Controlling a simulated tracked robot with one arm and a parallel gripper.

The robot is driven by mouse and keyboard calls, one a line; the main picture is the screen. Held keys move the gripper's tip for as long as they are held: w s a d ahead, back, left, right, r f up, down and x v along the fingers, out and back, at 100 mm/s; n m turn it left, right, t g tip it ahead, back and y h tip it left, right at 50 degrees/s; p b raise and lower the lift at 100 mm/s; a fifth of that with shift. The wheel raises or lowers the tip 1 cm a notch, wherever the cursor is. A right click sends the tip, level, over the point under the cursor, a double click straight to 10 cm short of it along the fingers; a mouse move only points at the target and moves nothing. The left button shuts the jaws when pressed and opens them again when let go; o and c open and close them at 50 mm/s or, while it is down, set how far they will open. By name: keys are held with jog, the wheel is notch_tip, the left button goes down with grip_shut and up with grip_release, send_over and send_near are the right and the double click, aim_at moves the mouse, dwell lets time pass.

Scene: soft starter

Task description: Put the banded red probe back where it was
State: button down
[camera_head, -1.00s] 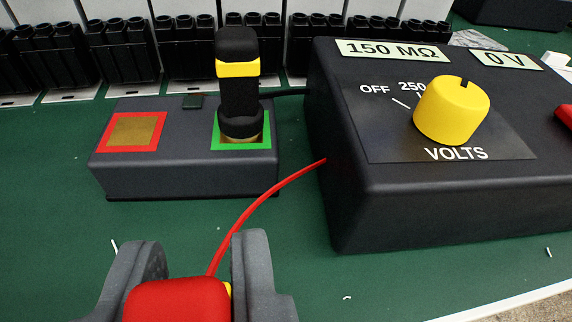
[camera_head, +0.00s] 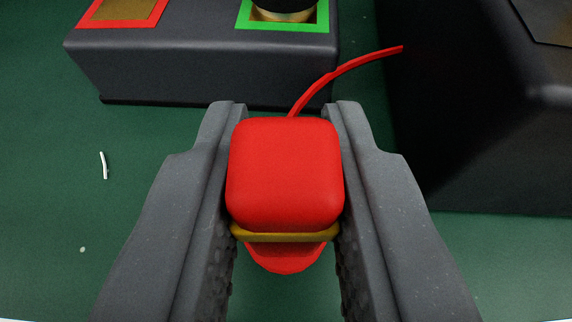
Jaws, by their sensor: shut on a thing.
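The red probe (camera_head: 285,175) with a yellow band is between the two grey fingers of my gripper (camera_head: 287,190), which is shut on it. I see it nearly end-on, with a red flared part below the band. A red lead (camera_head: 340,72) runs from it up and right toward the dark meter. Ahead is a dark holder block (camera_head: 205,65) with a red-framed brass pad (camera_head: 125,10) at left and a green-framed pad (camera_head: 290,22) at right. The base of a black probe (camera_head: 283,3) stands on the green-framed pad. The red-framed pad looks bare where it shows.
The large dark meter box (camera_head: 480,120) fills the right side, close to my right finger. The green bench (camera_head: 60,230) is open at left, with a small white scrap (camera_head: 103,165) lying on it.

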jog(key=shift+f, duration=0.1)
jog(key=c, duration=1.3)
grip_release()
jog(key=shift+s+r, duration=0.35)
jog(key=shift+s, duration=0.15)
jog(key=p+v, duration=0.1)
jog(key=v, duration=1)
